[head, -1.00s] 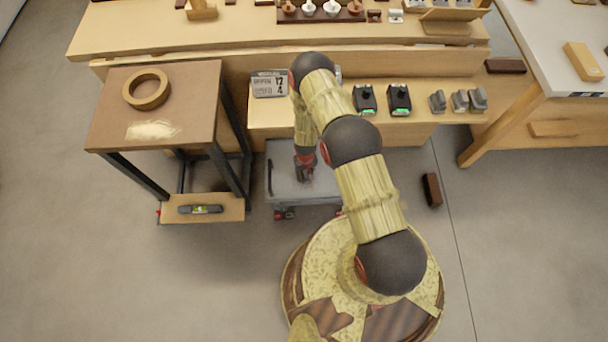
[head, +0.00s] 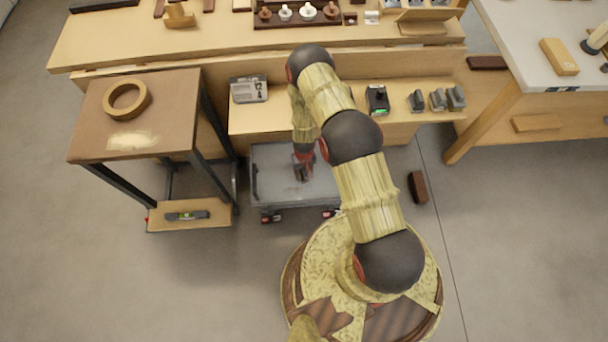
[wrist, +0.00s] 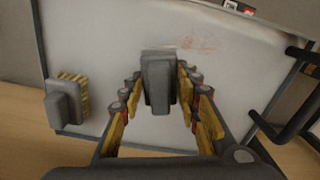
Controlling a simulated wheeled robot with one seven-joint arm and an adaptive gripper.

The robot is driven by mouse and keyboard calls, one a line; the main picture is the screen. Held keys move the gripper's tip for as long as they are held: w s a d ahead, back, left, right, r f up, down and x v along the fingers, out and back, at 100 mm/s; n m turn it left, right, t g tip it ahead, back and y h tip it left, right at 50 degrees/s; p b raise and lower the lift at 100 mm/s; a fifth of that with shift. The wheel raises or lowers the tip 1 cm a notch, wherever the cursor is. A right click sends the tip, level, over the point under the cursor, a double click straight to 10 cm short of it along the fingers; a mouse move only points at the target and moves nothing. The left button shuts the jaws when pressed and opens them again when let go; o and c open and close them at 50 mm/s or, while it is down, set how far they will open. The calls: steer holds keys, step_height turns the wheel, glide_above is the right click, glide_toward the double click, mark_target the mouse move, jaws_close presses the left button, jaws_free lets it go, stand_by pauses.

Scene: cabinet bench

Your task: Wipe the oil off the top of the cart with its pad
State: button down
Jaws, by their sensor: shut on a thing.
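The grey cart (head: 270,185) stands low in front of the bench, and its pale top (wrist: 230,85) fills much of the wrist view. My gripper (head: 303,174) is over the cart top, and in the wrist view (wrist: 162,100) its fingers are shut on a grey pad (wrist: 157,72). The pad appears to be down on or just above the top; I cannot tell contact. A faint reddish-brown oil smear (wrist: 203,43) lies just beyond the pad, to its right. My arm hides part of the cart in the head view.
A grey block with yellow bristles (wrist: 66,103) sits near the cart's edge in the wrist view. A dark handle (wrist: 285,120) is at right. A side table (head: 165,90) with a tape ring stands left of the cart. A brown block (head: 418,187) lies on the floor.

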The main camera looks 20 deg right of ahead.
mark_target(304, 171)
steer(key=shift+r+p, duration=1.45)
steer(key=shift+r, duration=0.9)
steer(key=shift+s, duration=0.1)
